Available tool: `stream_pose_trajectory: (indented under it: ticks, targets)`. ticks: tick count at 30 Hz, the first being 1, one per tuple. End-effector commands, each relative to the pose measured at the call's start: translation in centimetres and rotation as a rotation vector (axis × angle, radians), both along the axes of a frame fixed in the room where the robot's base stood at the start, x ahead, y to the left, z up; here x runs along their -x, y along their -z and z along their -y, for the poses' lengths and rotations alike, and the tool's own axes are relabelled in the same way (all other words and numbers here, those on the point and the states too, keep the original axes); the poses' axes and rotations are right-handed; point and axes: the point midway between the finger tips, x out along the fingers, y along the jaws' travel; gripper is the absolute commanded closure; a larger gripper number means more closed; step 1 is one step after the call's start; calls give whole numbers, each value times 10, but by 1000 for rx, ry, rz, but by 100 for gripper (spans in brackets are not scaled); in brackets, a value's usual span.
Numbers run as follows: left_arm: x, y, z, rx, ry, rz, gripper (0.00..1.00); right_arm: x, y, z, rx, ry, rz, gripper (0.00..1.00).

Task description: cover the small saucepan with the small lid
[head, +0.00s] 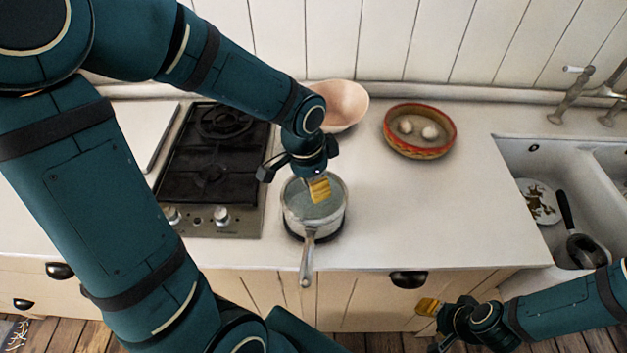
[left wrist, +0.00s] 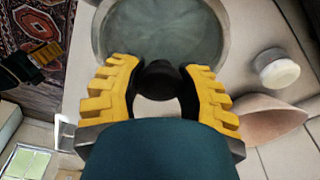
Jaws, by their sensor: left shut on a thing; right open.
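The small saucepan (head: 332,222) stands on the counter right of the hob, its handle toward the front edge. My left gripper (head: 319,188) is over its mouth. In the left wrist view my left gripper (left wrist: 160,72) is shut on the black knob (left wrist: 161,84) of the small lid (left wrist: 160,40), a grey-green, see-through-looking disc. In the head view the lid (head: 308,208) shows at the saucepan's mouth, partly behind the fingers. I cannot tell whether it rests on the rim. My right gripper (head: 434,322) is open and empty, low in front of the cabinets.
The hob (head: 205,165) is left of the saucepan. A pink bowl (head: 345,103) stands behind it. A red-rimmed dish (head: 420,140) with pale round items is at the back right. The sink (head: 575,165) holds a plate and a dark pan. Counter between saucepan and sink is clear.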

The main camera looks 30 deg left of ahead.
Motion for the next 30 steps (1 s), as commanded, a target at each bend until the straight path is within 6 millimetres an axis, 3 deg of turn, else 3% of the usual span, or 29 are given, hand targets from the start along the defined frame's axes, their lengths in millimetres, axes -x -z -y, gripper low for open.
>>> stream_pose_trajectory:
  ticks: [10, 11, 12, 25, 30]
  targets:
    - [0, 7, 0, 0, 0, 0, 100, 0, 6, 0, 0, 0, 0, 52]
    - [0, 7, 0, 0, 0, 0, 58, 0, 6, 0, 0, 0, 0, 52]
    - [0, 6, 0, 0, 0, 0, 46, 0, 6, 0, 0, 0, 0, 52]
    - [0, 6, 0, -1, 0, -1, 46, 3, 5, -1, -2, -6, -7, 52]
    - [1, -7, -1, -1, 0, 1, 46, 1, -7, 0, -1, -2, -2, 52]
